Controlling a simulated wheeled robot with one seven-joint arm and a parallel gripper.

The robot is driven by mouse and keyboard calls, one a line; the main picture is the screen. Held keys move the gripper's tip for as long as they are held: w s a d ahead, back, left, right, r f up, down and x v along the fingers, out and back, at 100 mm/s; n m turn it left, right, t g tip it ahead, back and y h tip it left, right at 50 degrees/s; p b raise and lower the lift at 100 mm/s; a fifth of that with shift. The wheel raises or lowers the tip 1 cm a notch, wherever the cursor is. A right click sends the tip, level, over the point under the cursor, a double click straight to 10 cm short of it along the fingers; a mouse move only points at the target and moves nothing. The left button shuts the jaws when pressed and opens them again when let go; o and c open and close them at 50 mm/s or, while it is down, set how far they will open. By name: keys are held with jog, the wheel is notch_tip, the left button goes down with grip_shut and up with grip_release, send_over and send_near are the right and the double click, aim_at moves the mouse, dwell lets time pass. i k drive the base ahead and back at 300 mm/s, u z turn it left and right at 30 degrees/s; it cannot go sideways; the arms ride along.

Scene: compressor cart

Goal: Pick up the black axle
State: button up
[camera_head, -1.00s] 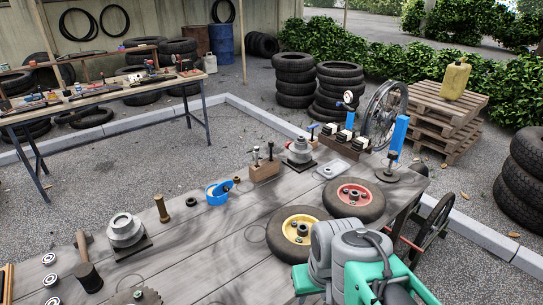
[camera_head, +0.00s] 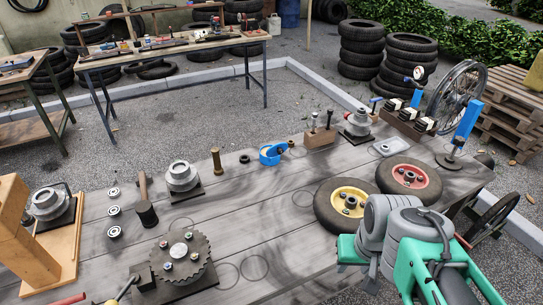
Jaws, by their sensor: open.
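I cannot single out the black axle with certainty. Two slim dark upright pins (camera_head: 329,119) stand in a small wooden block (camera_head: 320,138) at the back middle of the grey workbench (camera_head: 270,210). A dark post on a round black base (camera_head: 449,160) stands near the bench's right end. A brass-coloured bolt (camera_head: 216,162) stands upright further left. My grey and teal arm is at the lower right, over the bench's front edge. My gripper does not show; the arm's own links may hide it.
A yellow-hub wheel (camera_head: 346,203) and a red-hub wheel (camera_head: 409,178) lie beside my arm. A toothed disc (camera_head: 182,256), a mallet (camera_head: 146,212) and a silver hub (camera_head: 181,178) occupy the left half. The bench middle is mostly clear.

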aim_at(330, 113)
jog(key=u, duration=3.4)
jog(key=k, duration=1.75)
jog(key=z, duration=1.4)
jog(key=i, duration=0.95)
jog(key=z, duration=0.05)
